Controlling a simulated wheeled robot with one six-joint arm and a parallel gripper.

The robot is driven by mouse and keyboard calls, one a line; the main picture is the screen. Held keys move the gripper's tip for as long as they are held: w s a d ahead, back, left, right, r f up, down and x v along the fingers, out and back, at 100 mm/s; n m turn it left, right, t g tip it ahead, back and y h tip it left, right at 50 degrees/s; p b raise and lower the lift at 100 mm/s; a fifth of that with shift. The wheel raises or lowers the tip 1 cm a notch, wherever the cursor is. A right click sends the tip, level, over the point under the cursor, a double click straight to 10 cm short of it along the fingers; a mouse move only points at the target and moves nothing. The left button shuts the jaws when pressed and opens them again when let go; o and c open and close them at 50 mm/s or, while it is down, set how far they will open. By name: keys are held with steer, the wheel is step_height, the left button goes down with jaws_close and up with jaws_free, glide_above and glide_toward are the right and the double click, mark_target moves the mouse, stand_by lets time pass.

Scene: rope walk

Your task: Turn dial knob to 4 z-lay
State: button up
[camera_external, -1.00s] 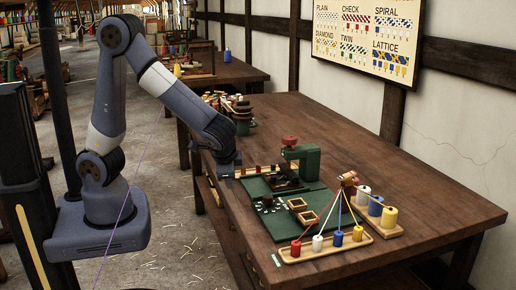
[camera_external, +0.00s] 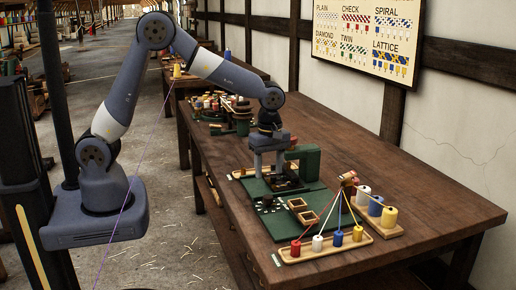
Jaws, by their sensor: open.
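A green machine (camera_external: 312,160) with an upright bracket stands on the workbench, with a green base plate (camera_external: 262,206) in front of it. My gripper (camera_external: 270,174) points down over the back part of the green base, its two fingers apart. A small dark part (camera_external: 287,183) sits low by the fingers; I cannot tell whether it is the dial knob or whether the fingers touch it. No dial marking such as 4 z-lay can be read. The bracket's red top is mostly hidden behind my gripper.
The bench's right side (camera_external: 420,180) is clear.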

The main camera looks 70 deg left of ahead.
mark_target(268, 197)
step_height(268, 197, down, 9)
steer(key=shift+r+p, duration=0.15)
steer(key=shift+p, duration=0.2)
steer(key=shift+s, duration=0.1)
steer(key=shift+c, duration=0.4)
steer(key=c, duration=0.9)
